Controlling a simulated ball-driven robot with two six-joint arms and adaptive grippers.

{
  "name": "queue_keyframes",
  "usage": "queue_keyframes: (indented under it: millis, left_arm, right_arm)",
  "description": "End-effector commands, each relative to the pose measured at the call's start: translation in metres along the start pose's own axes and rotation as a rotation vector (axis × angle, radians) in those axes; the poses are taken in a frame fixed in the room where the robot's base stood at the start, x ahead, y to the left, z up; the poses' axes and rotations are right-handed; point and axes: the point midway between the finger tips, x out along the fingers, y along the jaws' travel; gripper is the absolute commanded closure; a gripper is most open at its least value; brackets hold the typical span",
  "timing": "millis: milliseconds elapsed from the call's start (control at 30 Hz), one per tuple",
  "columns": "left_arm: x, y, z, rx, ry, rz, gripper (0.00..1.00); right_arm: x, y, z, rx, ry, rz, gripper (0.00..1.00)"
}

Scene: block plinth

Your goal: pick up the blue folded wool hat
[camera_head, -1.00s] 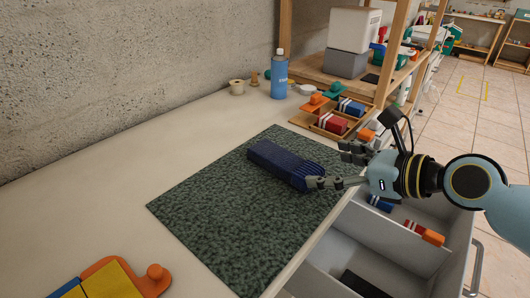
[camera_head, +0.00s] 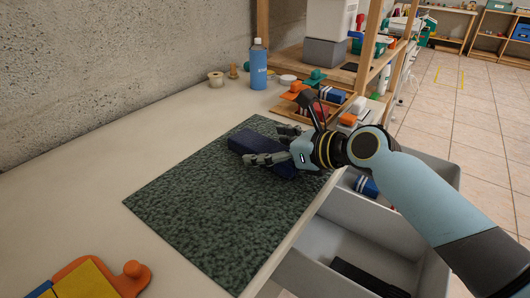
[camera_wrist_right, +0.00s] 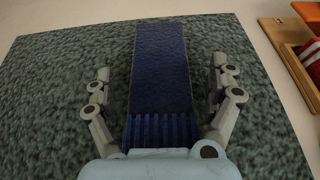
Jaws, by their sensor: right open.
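The blue folded wool hat (camera_head: 250,145) lies flat on the dark green mat (camera_head: 200,205). It is a long dark blue bundle with a ribbed end, and in the right wrist view the hat (camera_wrist_right: 161,70) runs away from me with the ribbed end nearest. My right gripper (camera_head: 262,145) is over the hat and hides part of it in the head view. In the right wrist view the right gripper (camera_wrist_right: 161,88) is open, with one finger on each side of the hat and mat showing between. The left gripper is not in view.
A blue bottle (camera_head: 258,68) and a spool (camera_head: 216,79) stand by the wall. A wooden tray (camera_head: 318,108) with folded items lies beyond the mat. An open grey drawer (camera_head: 345,235) is below the table edge. An orange and yellow object (camera_head: 95,280) lies near left.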

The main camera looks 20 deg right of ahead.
Motion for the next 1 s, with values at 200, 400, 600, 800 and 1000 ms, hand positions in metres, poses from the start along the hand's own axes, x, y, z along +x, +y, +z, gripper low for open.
queue_keyframes:
  millis: [200, 400, 600, 800, 1000]
  left_arm:
    - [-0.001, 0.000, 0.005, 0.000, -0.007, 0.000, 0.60]
    - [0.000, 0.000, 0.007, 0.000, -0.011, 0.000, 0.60]
    - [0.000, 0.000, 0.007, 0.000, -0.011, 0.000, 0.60]
    - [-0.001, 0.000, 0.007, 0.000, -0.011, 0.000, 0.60]
    - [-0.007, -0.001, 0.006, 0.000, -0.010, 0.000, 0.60]
  right_arm:
    - [-0.001, 0.000, 0.000, 0.000, 0.000, 0.000, 0.26]
    - [-0.001, 0.000, 0.000, 0.000, 0.000, -0.001, 0.52]
    - [-0.001, 0.000, 0.000, 0.000, -0.001, -0.001, 0.72]
    - [-0.001, 0.000, 0.001, 0.000, -0.001, -0.001, 0.72]
    - [-0.006, -0.001, 0.014, -0.002, -0.002, -0.001, 0.72]
